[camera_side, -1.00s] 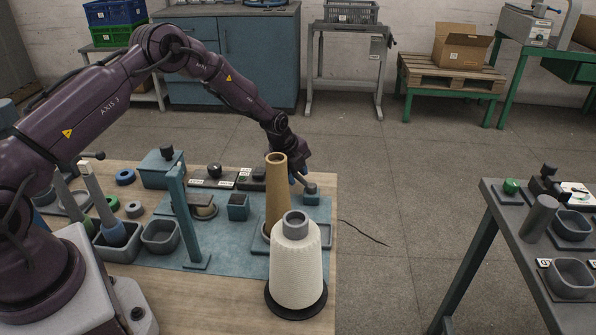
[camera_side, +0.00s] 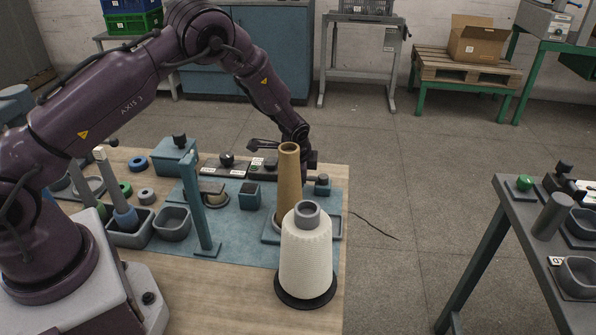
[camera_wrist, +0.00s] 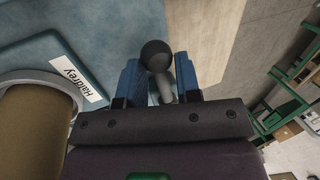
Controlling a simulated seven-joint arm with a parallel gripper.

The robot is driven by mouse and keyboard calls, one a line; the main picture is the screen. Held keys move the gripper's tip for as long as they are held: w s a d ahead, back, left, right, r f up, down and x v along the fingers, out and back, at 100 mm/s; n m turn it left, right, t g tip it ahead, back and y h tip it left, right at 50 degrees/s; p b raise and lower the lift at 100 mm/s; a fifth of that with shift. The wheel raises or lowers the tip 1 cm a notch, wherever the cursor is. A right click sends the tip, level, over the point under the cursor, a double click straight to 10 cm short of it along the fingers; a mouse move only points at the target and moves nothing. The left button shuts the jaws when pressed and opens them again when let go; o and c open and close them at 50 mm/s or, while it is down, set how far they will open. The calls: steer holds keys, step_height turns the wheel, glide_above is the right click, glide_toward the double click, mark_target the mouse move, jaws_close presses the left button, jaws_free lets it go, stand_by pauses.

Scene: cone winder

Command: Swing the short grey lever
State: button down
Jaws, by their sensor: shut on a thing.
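The short grey lever (camera_wrist: 165,88) shows in the wrist view as a stubby grey rod with a dark round knob (camera_wrist: 156,55). My gripper (camera_wrist: 158,68) has its two blue fingers on either side of the rod, shut on it, and the knob stands between the fingertips. In the side view my gripper (camera_side: 308,166) is low over the far right of the blue mat, just behind the tall tan cone. I cannot make out the lever itself there; the gripper and the cone hide that spot.
The tan cone (camera_side: 289,180) stands close to my gripper; it also fills the left of the wrist view (camera_wrist: 30,125). A white yarn cone (camera_side: 305,258) is in front. A small blue-grey block (camera_side: 322,186) sits just right of the gripper. Open floor lies beyond the table's right edge.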

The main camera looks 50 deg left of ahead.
steer(key=shift+s+d+r+n, duration=0.1)
steer(key=shift+s+d+n, duration=0.15)
steer(key=shift+n, duration=0.55)
steer(key=shift+d, duration=0.15)
steer(key=c, duration=0.8)
jaws_free()
step_height(320, 180, up, 12)
steer(key=d, duration=0.1)
steer(key=shift+s+d, duration=0.15)
steer(key=shift+s, duration=0.3)
